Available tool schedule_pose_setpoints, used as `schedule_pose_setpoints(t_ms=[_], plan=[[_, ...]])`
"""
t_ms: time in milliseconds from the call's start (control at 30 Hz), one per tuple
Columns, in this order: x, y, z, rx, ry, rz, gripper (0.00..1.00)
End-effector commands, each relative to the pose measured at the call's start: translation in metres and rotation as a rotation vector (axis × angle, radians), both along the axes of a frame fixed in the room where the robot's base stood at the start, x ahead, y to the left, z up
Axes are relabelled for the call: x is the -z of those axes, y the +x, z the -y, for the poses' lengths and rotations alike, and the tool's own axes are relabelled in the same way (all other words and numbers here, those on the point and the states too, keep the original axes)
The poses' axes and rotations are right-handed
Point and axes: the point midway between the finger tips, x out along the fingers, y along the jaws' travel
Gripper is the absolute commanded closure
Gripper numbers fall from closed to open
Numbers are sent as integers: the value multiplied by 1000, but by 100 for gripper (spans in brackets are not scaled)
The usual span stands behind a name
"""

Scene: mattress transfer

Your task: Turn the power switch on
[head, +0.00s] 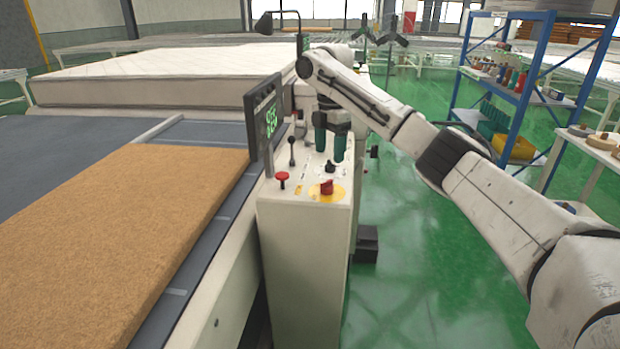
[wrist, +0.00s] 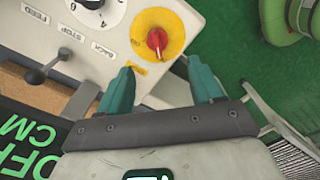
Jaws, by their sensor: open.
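The power switch is a red rotary knob on a round yellow plate, seen in the head view (head: 327,187) and the wrist view (wrist: 157,40). It sits at the near right corner of the white control console (head: 305,240). Lettering that seems to read ON is on the yellow plate. My gripper (head: 330,156) has two teal fingers, pointing down above the console, behind the knob in the head view. In the wrist view my gripper (wrist: 161,66) is open and empty, its fingertips spread below the knob on either side. The fingers look apart from the knob.
The console also carries a red mushroom button (head: 282,178), a black lever (head: 291,150) and a dial (wrist: 97,10). A display (head: 264,122) stands at its left. A brown slab (head: 110,230) lies on the conveyor at left.

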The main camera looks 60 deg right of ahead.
Motion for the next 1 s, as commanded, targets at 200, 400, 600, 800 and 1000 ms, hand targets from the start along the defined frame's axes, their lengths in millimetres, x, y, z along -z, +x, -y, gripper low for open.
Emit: schedule_pose_setpoints(t_ms=[200,400,600,800,1000], plan=[[11,-3,3,1,0,-5,34],[45,-3,2,0,0,-6,34],[80,-3,2,1,0,-4,34],[101,-3,2,0,-1,-5,34],[107,-2,2,0,-1,-4,34]])
